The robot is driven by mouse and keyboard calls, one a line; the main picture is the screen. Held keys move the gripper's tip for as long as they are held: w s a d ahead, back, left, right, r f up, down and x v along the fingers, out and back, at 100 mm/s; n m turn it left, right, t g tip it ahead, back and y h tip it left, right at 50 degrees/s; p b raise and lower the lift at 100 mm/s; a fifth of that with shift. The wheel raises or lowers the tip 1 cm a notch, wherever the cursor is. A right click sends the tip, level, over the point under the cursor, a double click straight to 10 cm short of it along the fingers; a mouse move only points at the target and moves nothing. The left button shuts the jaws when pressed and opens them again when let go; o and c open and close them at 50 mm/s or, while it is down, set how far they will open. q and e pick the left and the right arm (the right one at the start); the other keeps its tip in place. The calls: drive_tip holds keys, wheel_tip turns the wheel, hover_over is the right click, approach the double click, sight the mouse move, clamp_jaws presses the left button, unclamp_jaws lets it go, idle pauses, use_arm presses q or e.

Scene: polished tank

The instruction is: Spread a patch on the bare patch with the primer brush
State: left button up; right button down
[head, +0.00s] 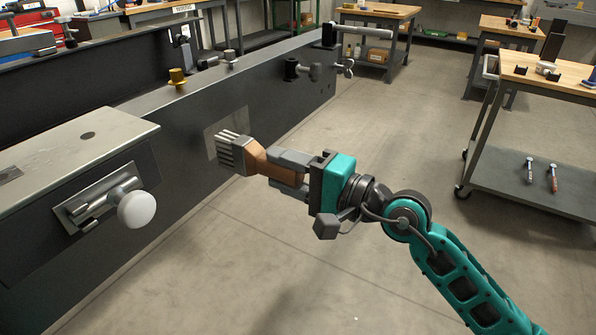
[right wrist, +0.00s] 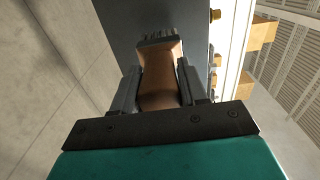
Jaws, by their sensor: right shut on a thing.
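The primer brush, with a brown handle (head: 258,158) and grey bristles (head: 233,150), is held in my right gripper (head: 283,170). The gripper is shut on the handle, which also shows between the fingers in the right wrist view (right wrist: 159,85). The bristles point at the side of the dark tank (head: 190,135). The bare patch (head: 228,124) is a lighter grey square on that side; the bristles overlap its lower part in the head view. I cannot tell whether they touch it. My left gripper is out of view.
A white round knob (head: 137,209) on a metal bracket sticks out from the tank at left. A brass fitting (head: 177,77) stands on the ledge. A grey trolley (head: 530,175) with tools stands at right. The floor between is clear.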

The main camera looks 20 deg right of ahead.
drive_tip(key=shift+w+a+r, duration=0.25)
drive_tip(key=shift+w+a, duration=0.3)
drive_tip(key=shift+w, duration=0.1)
use_arm(q)
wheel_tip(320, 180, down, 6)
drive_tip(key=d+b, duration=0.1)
drive_tip(key=b, duration=0.9)
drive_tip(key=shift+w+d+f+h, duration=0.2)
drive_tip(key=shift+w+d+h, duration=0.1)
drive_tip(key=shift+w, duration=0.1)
use_arm(e)
drive_tip(key=w+d, duration=0.6)
drive_tip(key=d, duration=0.3)
drive_tip(key=shift+w+d+f, duration=0.15)
drive_tip(key=shift+w, duration=0.25)
drive_tip(key=shift+x, duration=0.8)
drive_tip(key=shift+w+a, duration=0.15)
drive_tip(key=shift+a, duration=0.05)
